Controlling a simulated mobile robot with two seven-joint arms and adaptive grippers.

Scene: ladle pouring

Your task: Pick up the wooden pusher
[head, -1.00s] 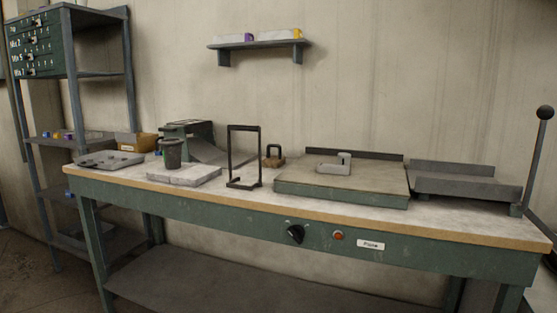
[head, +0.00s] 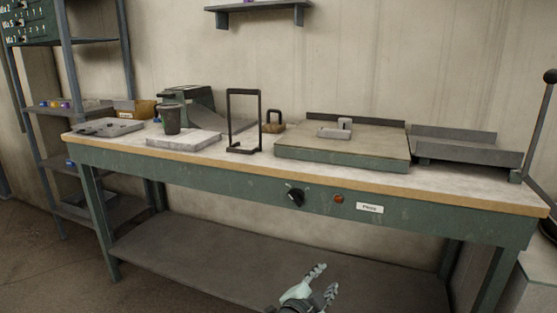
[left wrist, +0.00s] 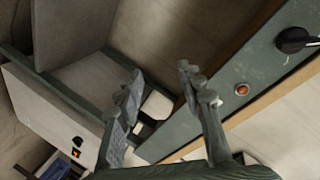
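What looks like the wooden pusher, a small brown block with a dark loop handle (head: 273,123), stands upright on the workbench in the head view. It is between a dark upright frame and a green-sided flat plate. My left gripper (head: 326,280) is low at the bottom of the head view, in front of the bench and below its top, well apart from the block. Its fingers are spread and empty; they also show open in the left wrist view (left wrist: 160,85). The block cannot be made out in the left wrist view. My right gripper is not in view.
On the workbench top (head: 225,167) stand the dark frame (head: 230,120), the flat plate (head: 340,164) with a grey piece (head: 335,132), a dark cup (head: 172,120) and a grey tray (head: 465,152). The bench front carries a black knob (head: 296,197) and red button (head: 338,199).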

